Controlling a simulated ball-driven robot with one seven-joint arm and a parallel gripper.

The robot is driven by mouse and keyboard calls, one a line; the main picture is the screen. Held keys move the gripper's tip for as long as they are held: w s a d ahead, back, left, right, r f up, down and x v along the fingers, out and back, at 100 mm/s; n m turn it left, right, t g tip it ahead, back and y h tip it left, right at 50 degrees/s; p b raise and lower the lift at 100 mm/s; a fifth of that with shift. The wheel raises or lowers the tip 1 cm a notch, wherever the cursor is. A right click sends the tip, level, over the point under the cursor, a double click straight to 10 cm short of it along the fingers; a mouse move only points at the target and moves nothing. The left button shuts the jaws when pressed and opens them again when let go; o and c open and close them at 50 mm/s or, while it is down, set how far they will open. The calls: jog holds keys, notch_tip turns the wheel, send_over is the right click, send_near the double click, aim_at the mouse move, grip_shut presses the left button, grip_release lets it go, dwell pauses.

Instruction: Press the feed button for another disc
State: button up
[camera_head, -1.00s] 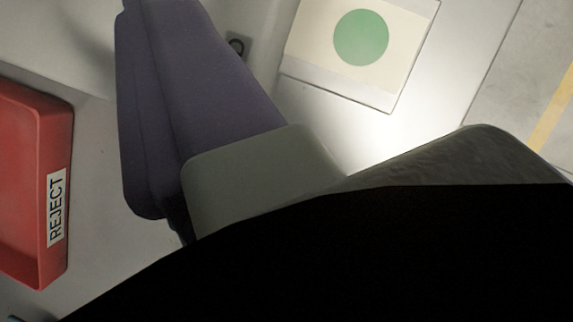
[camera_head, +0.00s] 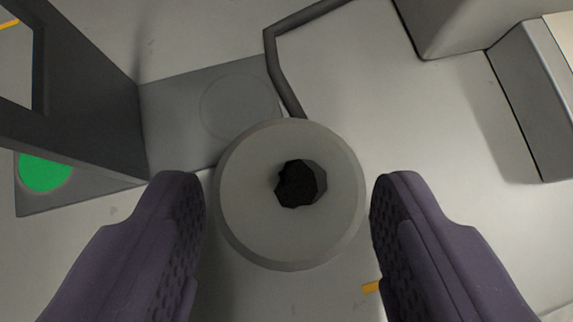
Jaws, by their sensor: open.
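My gripper (camera_head: 287,205) is open, with one purple finger at the left and one at the right. Between the fingertips in the picture is a round pale grey piece (camera_head: 245,225) with a dark hole in its middle. Narrow gaps show on both sides of it, and I cannot tell its depth relative to the fingers. A green round spot (camera_head: 45,172) lies on a grey surface at the left, partly behind a dark grey frame. I cannot tell whether it is a button or a disc. No marked feed button is readable.
The dark grey upright frame (camera_head: 85,90) stands at the left. A grey plate (camera_head: 170,115) with a faint circle lies beside it. A bent grey rod (camera_head: 283,75) runs behind the round piece. Grey box-like bodies (camera_head: 535,95) stand at the upper right. Pale surface between is clear.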

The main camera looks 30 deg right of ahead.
jog(key=x, duration=0.2)
jog(key=shift+w+f, duration=0.1)
jog(key=shift+f, duration=0.15)
jog(key=shift+r, duration=0.1)
jog(key=shift+c, duration=0.2)
grip_shut()
jog(key=shift+r, duration=0.1)
